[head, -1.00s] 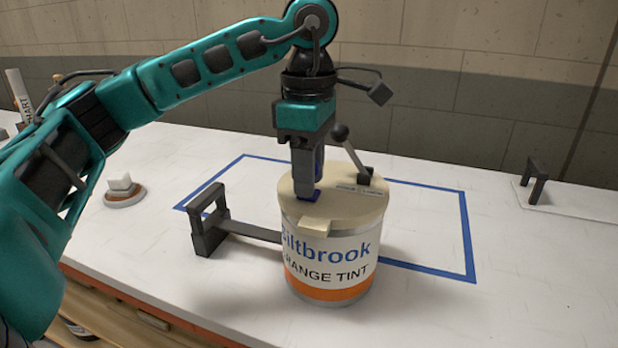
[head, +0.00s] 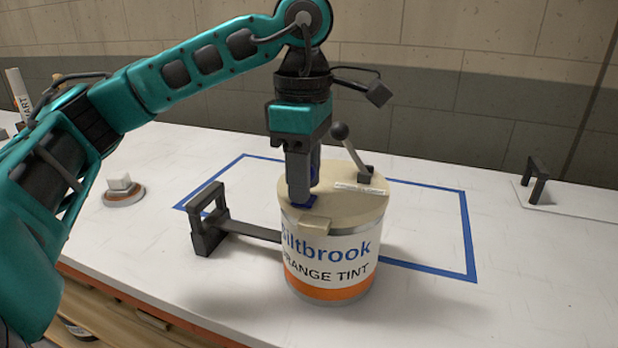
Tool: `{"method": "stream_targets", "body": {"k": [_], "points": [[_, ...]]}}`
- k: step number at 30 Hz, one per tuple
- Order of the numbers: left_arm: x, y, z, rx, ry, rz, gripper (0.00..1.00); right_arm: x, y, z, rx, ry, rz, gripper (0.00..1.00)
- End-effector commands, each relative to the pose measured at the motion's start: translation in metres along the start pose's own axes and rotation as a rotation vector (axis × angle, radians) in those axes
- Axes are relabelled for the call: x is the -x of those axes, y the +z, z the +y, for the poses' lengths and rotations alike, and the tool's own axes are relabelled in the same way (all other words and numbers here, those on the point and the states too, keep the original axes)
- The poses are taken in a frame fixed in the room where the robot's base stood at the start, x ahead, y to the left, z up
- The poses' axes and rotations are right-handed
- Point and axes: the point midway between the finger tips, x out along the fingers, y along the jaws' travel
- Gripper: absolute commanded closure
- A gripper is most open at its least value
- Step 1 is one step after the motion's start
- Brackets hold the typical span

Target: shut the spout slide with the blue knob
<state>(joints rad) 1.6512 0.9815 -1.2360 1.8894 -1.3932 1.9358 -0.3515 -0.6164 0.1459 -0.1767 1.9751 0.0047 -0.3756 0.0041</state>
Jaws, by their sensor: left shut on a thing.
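A can (head: 332,262) labelled "Siltbrook" and "ORANGE TINT" stands upright on the white bench, with a cream lid (head: 350,203). A small cream spout (head: 312,227) juts from the lid's front edge. My left gripper (head: 302,195) points down over the lid's left part, its fingers shut on the blue knob (head: 304,203). The fingers hide most of the knob, so only blue edges show. The slide under the knob is hidden, and I cannot tell its position. My right gripper is not in view.
A lever with a black ball (head: 340,132) rises from the lid's back, close to my gripper. A dark bracket (head: 208,222) stands left of the can. Blue tape (head: 467,230) outlines an area around it. The bench's right side has free room.

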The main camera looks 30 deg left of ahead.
Motion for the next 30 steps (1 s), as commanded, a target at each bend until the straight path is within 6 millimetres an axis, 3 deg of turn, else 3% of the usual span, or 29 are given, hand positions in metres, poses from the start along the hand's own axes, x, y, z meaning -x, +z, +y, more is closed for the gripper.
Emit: {"method": "stream_targets", "body": {"k": [26,27,30], "points": [[0.000,0.000,-0.014,0.000,0.000,0.000,1.00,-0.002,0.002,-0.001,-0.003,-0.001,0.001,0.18],[0.000,0.000,-0.014,0.000,0.000,0.000,0.65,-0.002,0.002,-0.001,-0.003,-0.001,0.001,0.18],[0.000,0.000,-0.014,0.000,0.000,0.000,0.56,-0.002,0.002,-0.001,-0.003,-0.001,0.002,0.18]]}}
